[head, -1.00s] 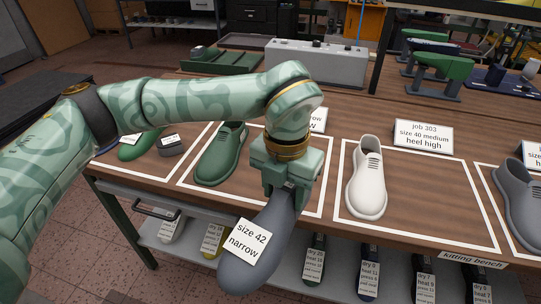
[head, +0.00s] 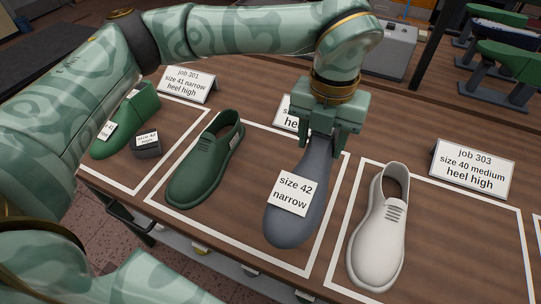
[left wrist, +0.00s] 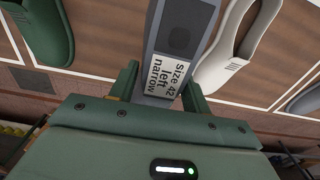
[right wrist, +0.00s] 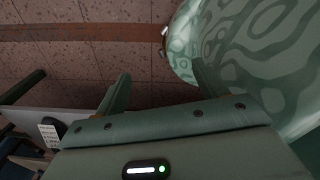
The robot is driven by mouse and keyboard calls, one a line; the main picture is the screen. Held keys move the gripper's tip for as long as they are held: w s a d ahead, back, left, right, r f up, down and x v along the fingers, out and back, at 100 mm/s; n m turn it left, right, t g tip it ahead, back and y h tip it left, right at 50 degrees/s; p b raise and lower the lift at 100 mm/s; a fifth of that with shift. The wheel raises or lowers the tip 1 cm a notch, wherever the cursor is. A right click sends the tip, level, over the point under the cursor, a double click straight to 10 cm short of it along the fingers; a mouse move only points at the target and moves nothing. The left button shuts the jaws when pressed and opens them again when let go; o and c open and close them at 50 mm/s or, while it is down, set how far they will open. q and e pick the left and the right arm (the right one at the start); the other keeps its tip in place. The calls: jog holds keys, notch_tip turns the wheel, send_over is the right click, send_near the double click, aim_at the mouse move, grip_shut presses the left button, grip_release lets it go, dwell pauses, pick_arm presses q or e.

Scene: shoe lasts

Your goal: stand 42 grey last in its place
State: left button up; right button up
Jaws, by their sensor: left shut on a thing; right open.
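The grey last (head: 296,228) carries a label reading "size 42 narrow". My left gripper (head: 328,132) is shut on its rear end. In the head view the last is over the middle white-outlined bay (head: 316,262), to the right of a dark green shoe (head: 208,160). I cannot tell whether it touches the bench. In the left wrist view the grey last (left wrist: 179,35) sits between the fingers, with a label reading "Size 42 left narrow". My right gripper (right wrist: 155,85) is open and empty, over the floor.
A white shoe (head: 380,235) stands in the bay to the right, close to the grey last. A green last (head: 125,125) and a small dark block (head: 146,146) are in the left bay. Job cards (head: 187,84) stand behind the bays; the middle one is partly hidden by my gripper.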

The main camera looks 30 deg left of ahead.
pick_arm(q)
jog(key=w+a+f+b, duration=0.1)
jog(key=a+f, duration=0.3)
jog(key=w+a+f+b, duration=0.1)
jog(key=a+f, duration=0.3)
jog(key=w+a+f+b, duration=0.1)
jog(key=a+f, duration=0.4)
jog(key=shift+w+b, duration=0.35)
jog(key=shift+b, duration=0.05)
jog(key=shift+r, duration=0.15)
pick_arm(e)
jog(key=shift+g, duration=0.3)
jog(key=s+f, duration=0.2)
jog(key=f, duration=0.1)
jog(key=shift+s+a+f, duration=0.2)
jog(key=shift+s, duration=0.1)
pick_arm(q)
jog(key=o, duration=1.5)
pick_arm(e)
jog(key=shift+d, duration=0.1)
